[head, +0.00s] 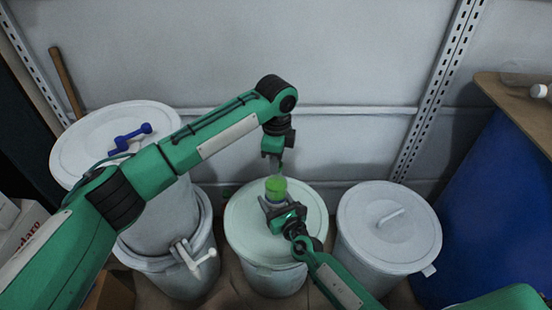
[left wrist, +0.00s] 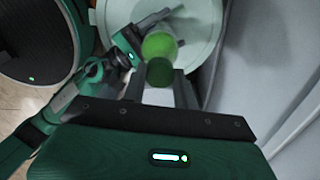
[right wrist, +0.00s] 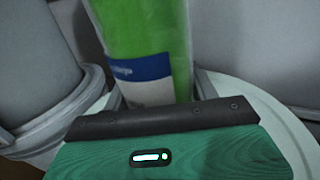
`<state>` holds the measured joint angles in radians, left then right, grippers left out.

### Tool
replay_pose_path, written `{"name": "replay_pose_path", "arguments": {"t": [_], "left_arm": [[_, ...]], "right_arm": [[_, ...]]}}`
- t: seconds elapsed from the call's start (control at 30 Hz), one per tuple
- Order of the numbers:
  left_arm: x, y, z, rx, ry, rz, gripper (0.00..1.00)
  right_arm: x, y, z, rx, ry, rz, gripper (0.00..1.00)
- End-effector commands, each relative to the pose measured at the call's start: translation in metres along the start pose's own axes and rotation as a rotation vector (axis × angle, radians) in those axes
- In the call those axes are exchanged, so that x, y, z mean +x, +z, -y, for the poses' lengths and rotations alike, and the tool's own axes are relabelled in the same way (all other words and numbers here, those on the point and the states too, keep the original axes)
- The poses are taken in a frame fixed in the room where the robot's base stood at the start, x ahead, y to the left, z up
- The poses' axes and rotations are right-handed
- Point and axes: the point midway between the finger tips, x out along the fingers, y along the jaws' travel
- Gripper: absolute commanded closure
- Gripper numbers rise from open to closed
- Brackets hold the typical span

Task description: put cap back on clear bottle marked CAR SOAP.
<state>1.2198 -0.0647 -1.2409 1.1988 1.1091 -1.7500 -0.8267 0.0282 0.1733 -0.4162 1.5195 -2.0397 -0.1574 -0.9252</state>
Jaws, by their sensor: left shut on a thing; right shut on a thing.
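The clear bottle (head: 275,187) with bright green liquid stands upright over the middle drum's lid. Its blue and white label shows in the right wrist view (right wrist: 145,75); the print is too small to read. My right gripper (head: 272,205) is shut around the bottle's lower part from the front. My left gripper (head: 279,168) points down just above the bottle's top. It is shut on a dark green cap (left wrist: 160,72), which overlaps the bottle's top end in the left wrist view. I cannot tell whether cap and neck touch.
The middle drum (head: 240,225) has a pale flat lid. A lidded grey drum (head: 390,235) stands to its right. Stacked drums (head: 165,215) stand at the left, with a blue-handled tap (head: 130,137) on top. A large blue drum (head: 490,200) is at far right, the wall behind.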

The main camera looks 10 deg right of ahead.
Motion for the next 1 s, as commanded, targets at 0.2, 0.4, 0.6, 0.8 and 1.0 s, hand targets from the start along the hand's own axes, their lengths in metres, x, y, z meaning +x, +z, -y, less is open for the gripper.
{"name": "replay_pose_path", "arguments": {"t": [0.2, 0.4, 0.6, 0.8, 1.0], "left_arm": [[0.004, 0.0, 0.0, 0.0, 0.0, 0.0, 0.91], [0.008, 0.0, 0.0, -0.001, 0.0, 0.0, 0.91], [0.012, 0.0, 0.0, -0.001, 0.001, 0.0, 0.91], [0.011, 0.0, 0.0, -0.001, 0.0, 0.0, 0.49], [0.011, 0.0, 0.0, -0.001, 0.0, 0.0, 0.49]], "right_arm": [[0.0, 0.0, 0.0, 0.0, -0.001, 0.0, 0.82], [0.0, 0.0, 0.0, 0.0, -0.001, 0.0, 0.82], [0.0, 0.0, 0.0, 0.0, -0.001, 0.0, 0.82], [0.0, 0.0, 0.001, 0.0, -0.001, 0.0, 1.0], [0.0, 0.0, 0.001, 0.0, -0.001, 0.0, 1.0]]}}
